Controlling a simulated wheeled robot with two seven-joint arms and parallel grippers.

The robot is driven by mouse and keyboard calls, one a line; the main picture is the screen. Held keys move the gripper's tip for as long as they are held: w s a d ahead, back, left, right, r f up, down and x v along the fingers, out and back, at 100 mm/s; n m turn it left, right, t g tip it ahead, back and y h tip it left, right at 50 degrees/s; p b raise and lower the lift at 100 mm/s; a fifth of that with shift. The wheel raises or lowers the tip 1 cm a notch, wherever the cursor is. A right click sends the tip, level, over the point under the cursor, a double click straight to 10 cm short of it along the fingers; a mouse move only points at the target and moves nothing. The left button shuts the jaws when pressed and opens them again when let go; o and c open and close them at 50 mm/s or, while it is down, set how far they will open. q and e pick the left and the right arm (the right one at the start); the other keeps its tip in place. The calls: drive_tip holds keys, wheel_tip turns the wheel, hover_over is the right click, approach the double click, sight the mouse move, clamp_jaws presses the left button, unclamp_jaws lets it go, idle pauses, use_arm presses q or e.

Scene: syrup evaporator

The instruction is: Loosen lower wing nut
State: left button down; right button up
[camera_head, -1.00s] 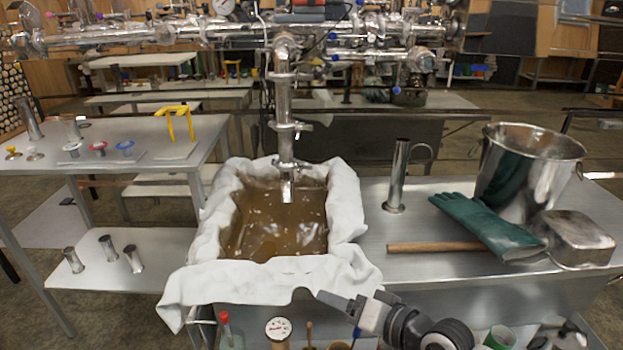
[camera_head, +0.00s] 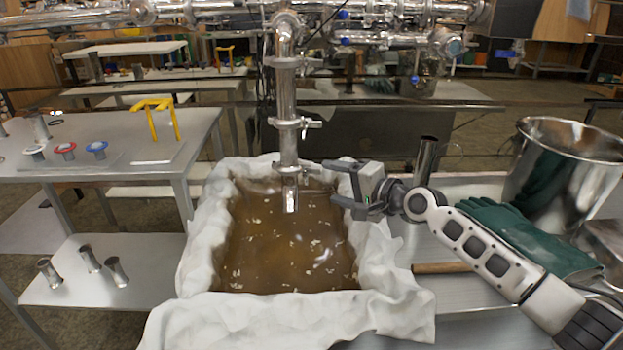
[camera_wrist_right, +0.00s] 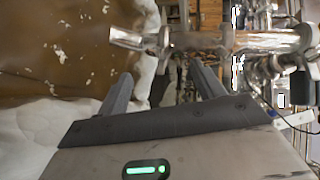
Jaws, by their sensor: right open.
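A shiny vertical steel pipe (camera_head: 286,95) hangs over a cloth-lined pan of brown liquid, with its open end (camera_head: 290,200) above the liquid. A middle clamp (camera_head: 288,123) has a wing nut (camera_head: 314,124) sticking out to the right. A lower clamp (camera_head: 287,166) sits nearer the pipe's end; its wing nut is too small to make out clearly. My right gripper (camera_head: 330,182) is open and empty, to the right of the lower clamp and apart from it. In the right wrist view the pipe and a clamp (camera_wrist_right: 165,42) lie beyond the open fingers (camera_wrist_right: 161,73). My left gripper is not in view.
White cloth (camera_head: 200,240) drapes over the pan's edges. A steel cylinder (camera_head: 426,158) stands just behind my right wrist. A green glove (camera_head: 530,240), a steel bucket (camera_head: 570,175) and a wooden handle (camera_head: 440,268) are on the right. A yellow stand (camera_head: 160,118) is on the left table.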

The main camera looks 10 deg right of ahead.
sight(305, 176)
drive_tip(key=b+x, duration=0.1)
drive_tip(key=x, duration=0.6)
drive_tip(key=shift+a+b, duration=0.1)
drive_tip(key=shift+b, duration=0.3)
drive_tip(key=shift+w+a, duration=0.2)
drive_tip(key=shift+w, duration=0.15)
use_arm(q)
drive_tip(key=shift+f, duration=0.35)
